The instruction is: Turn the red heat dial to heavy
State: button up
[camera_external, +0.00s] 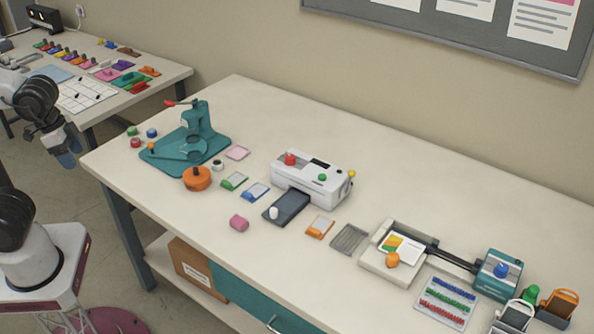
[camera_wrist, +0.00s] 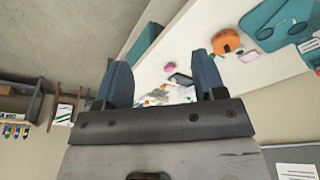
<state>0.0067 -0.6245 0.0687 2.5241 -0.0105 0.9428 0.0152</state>
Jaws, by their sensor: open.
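The red heat dial (camera_external: 290,159) sits on the top left of the white laminator (camera_external: 325,186), which stands in the middle of the long table. A green knob (camera_external: 322,177) and a dark display are on the same top. The dial's setting marks are too small to read. My gripper (camera_external: 66,155) hangs at the far left, off the table's end and well away from the laminator. In the wrist view, my gripper (camera_wrist: 160,80) shows two blue fingers wide apart with nothing between them. The dial cannot be made out there.
A teal press (camera_external: 205,140) and an orange round object (camera_external: 197,179) stand on the table left of the laminator. A dark tray (camera_external: 290,206) juts from its front. A trimmer (camera_external: 385,262) and a teal box (camera_external: 498,276) stand to the right. The table behind the laminator is clear.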

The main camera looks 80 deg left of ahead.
jog(key=w+a+r+n, duration=0.15)
jog(key=w+r, duration=0.25)
jog(key=w, duration=1.2)
jog(key=n+g, duration=0.3)
send_over(290, 156)
notch_tip(290, 156, down, 15)
jog(key=shift+r, duration=0.1)
jog(key=shift+f, duration=3.95)
